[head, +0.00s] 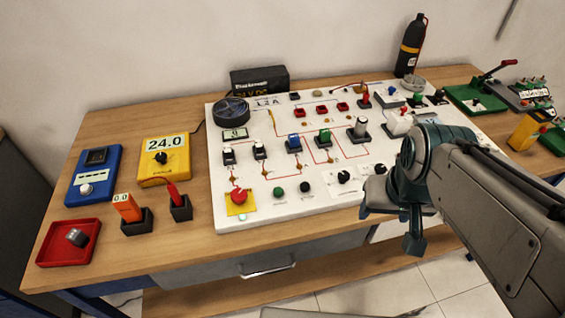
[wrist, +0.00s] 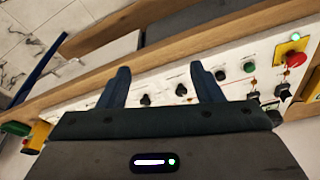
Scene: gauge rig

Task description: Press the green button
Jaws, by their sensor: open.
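The green button (head: 278,191) is a small round cap on the lower part of the white panel, right of the red mushroom button, in the head view. It also shows in the wrist view (wrist: 249,68), to the right of my gripper. My gripper (wrist: 160,69) is open and empty, with its two dark fingers apart at the panel's front edge. In the head view my arm comes in from the right and mostly hides the gripper. The gripper is apart from the green button.
A red mushroom button (head: 238,196) on a yellow plate and a black button (head: 304,187) flank the green one. Black knobs (head: 344,177) stand further right. The white panel (head: 300,207) holds several switches. A red tray (head: 68,252) sits at the table's left.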

